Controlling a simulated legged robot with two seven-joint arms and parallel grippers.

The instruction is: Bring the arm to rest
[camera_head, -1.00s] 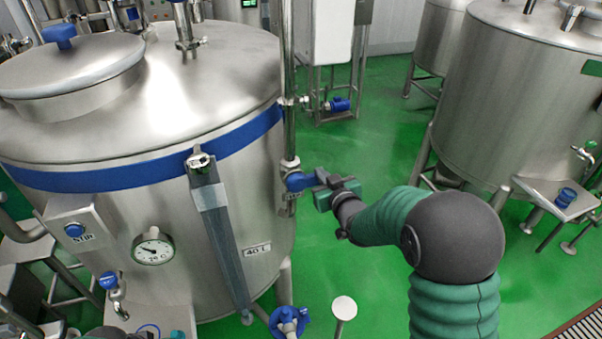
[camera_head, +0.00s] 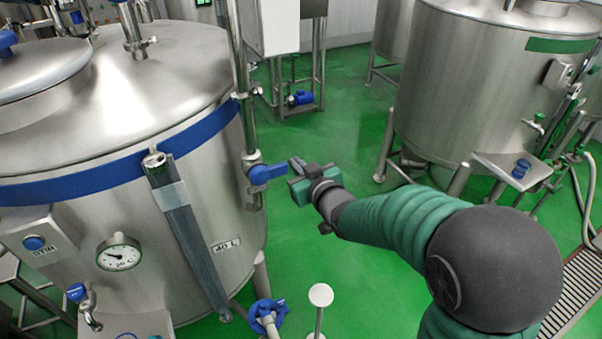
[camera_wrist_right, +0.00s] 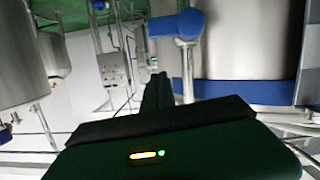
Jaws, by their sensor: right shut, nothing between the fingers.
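My right arm comes in from the lower right in the head view, with a green sleeve and a dark round joint. My right gripper (camera_head: 297,169) is shut and empty. It is just right of a blue valve handle (camera_head: 268,174) on the vertical pipe beside the large steel tank (camera_head: 120,100), with a small gap showing between them. In the right wrist view the gripper (camera_wrist_right: 157,85) points ahead, and the blue handle (camera_wrist_right: 178,24) is beyond it, apart from it. My left gripper is not in view.
A second steel tank (camera_head: 480,90) stands at the right, with a small side shelf (camera_head: 512,170). A blue valve (camera_head: 267,316) and a white round-topped post (camera_head: 320,295) are low in front. Green floor (camera_head: 340,140) lies open between the tanks.

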